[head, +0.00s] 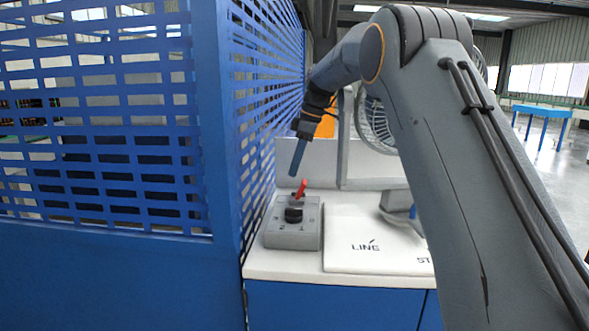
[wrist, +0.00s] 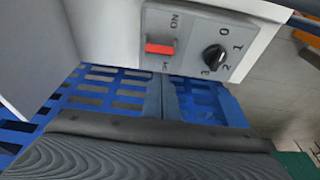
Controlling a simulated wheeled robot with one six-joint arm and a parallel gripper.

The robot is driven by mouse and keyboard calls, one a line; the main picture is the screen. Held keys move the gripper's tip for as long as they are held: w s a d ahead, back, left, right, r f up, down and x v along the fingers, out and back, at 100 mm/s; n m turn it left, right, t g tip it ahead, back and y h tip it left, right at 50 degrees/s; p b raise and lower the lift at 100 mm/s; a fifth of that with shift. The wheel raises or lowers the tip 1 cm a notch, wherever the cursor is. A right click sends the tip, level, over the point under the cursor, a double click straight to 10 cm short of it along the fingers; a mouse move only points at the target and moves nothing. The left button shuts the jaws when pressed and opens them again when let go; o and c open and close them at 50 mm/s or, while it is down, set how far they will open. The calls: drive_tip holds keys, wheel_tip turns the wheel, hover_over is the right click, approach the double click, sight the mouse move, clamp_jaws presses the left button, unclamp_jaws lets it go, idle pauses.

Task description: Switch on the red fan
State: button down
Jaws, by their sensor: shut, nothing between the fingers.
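A grey control box (head: 293,237) stands on the white worktop. It carries a red lever switch (head: 300,189) and a black rotary knob (head: 293,214). My gripper (head: 293,174) is shut and empty, pointing down above and slightly left of the red lever, with a small visible gap. A fan with a grey cage (head: 374,125) stands behind my arm, partly hidden; no red shows on it.
A blue slatted fence (head: 262,95) stands close at the left of the worktop (head: 290,268). A white board (head: 370,232) marked LINE lies right of the box. An orange thing (head: 325,122) shows behind my wrist. A blue table (head: 541,113) is far right.

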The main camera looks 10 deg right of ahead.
sight(302, 184)
drive_tip(key=b+v, duration=0.2)
drive_tip(key=v, duration=0.5)
drive_tip(key=shift+r, duration=0.15)
